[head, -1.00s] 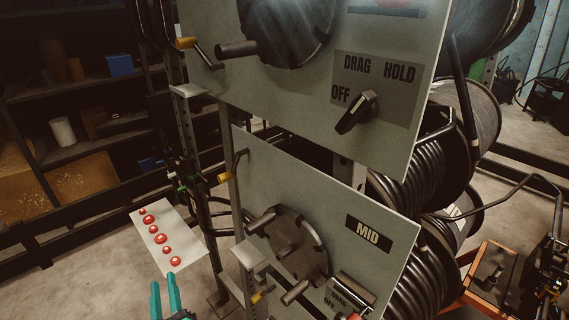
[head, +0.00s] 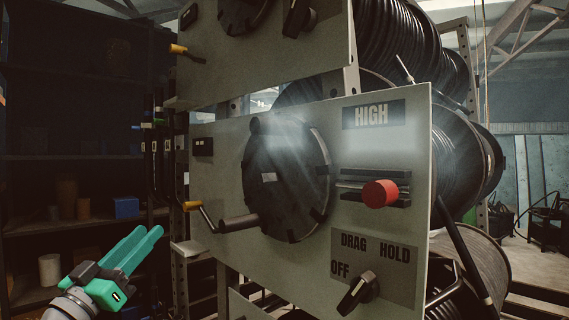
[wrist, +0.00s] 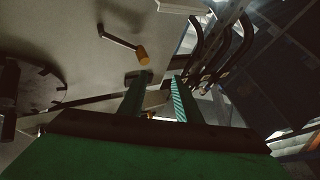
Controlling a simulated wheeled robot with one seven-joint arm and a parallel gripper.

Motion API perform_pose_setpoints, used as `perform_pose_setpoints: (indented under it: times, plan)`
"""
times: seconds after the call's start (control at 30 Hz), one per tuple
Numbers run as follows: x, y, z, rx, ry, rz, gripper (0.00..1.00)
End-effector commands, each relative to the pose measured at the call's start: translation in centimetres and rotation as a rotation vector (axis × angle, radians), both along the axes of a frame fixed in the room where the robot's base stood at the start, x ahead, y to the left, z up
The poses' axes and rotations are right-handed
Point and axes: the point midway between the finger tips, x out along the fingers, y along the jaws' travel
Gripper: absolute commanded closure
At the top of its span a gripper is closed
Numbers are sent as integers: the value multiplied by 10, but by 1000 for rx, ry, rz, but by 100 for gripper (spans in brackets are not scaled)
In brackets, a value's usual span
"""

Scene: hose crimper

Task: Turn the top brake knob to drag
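A dark brake knob (head: 298,17) shows at the top of the head view, on the uppermost grey panel (head: 225,62). Its labels are out of frame, so its setting cannot be read. Another black brake knob (head: 358,292) is on the panel marked HIGH (head: 371,115), below the words OFF, DRAG and HOLD. Its handle lies diagonally, lower left to upper right. My gripper (head: 147,233) has teal fingers and is at the lower left of the head view, left of the panels and away from both knobs. In the wrist view its fingers (wrist: 160,85) stand apart with nothing between them.
A round black disc with a crank handle (head: 240,222) and a red knob (head: 380,193) stick out from the HIGH panel. Hose reels (head: 465,160) stand behind. Dark shelves (head: 75,155) are at the left.

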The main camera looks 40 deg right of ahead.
Motion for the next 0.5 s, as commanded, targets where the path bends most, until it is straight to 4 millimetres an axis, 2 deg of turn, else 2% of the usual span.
perform_pose_setpoints:
  times: [0.03, 0.2, 0.37, 0.5]
  plan:
    - [-12, -4, 34, 11, -43, -32, 70]
    - [-59, -17, 125, 59, -169, -142, 70]
    - [-118, -27, 204, 115, -298, -240, 70]
    - [-178, -32, 261, 173, -411, -320, 70]
